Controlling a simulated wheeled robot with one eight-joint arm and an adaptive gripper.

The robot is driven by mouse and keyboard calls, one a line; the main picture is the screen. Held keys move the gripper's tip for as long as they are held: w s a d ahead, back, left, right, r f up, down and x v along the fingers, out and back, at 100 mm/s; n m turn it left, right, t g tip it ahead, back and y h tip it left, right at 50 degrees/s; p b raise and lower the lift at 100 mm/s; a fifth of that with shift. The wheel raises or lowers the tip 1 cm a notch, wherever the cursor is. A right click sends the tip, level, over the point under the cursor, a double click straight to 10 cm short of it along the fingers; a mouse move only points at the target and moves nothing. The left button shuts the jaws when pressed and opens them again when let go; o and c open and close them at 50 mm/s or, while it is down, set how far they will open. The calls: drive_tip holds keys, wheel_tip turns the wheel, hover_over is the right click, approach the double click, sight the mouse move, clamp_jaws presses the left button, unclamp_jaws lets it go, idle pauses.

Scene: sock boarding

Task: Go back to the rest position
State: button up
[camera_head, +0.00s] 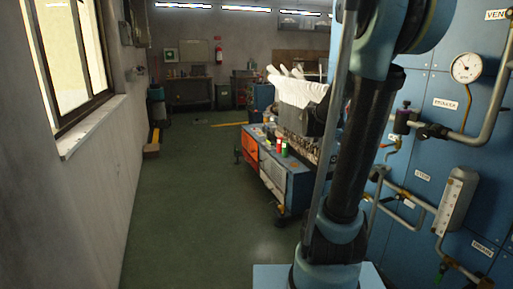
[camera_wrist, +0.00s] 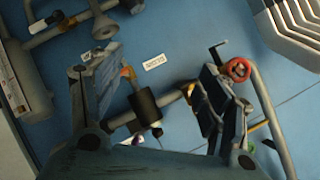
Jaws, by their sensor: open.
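My gripper (camera_wrist: 160,72) shows in the wrist view with its two fingers spread apart. It is open, with nothing held between the pads. Behind the fingers are a blue panel (camera_wrist: 180,30) with a small white label and a pipe with a black cylindrical fitting (camera_wrist: 146,104). I cannot tell how far the fingers are from the pipe. In the head view my arm stands upright right of the middle, and the gripper is out of that frame. White sock-like forms (camera_head: 298,88) stand on a machine behind the arm, partly hidden by it.
Blue panels on the right carry pipes, a round gauge (camera_head: 466,67) and a white scale (camera_head: 453,203). A blue cart (camera_head: 298,187) with an orange front stands mid-scene. The wrist view shows a red ring (camera_wrist: 238,69) near the right finger.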

drive_tip(key=s+a+f+n+g+y, duration=0.1)
drive_tip(key=s+a+f+n+y, duration=0.2)
drive_tip(key=s, duration=0.6)
drive_tip(key=s+a+f+n+g+y, duration=0.2)
drive_tip(key=s+a+f+n+y, duration=0.1)
drive_tip(key=s+a+f+n, duration=0.5)
drive_tip(key=s+a+f+n+g+y, duration=0.2)
drive_tip(key=s+a+f+n+y, duration=0.2)
drive_tip(key=s+a+n, duration=0.3)
drive_tip(key=s+f+n, duration=0.1)
drive_tip(key=s, duration=0.4)
drive_tip(key=shift+s+a+f, duration=0.2)
drive_tip(key=shift+s+f, duration=0.05)
drive_tip(key=shift+f, duration=0.15)
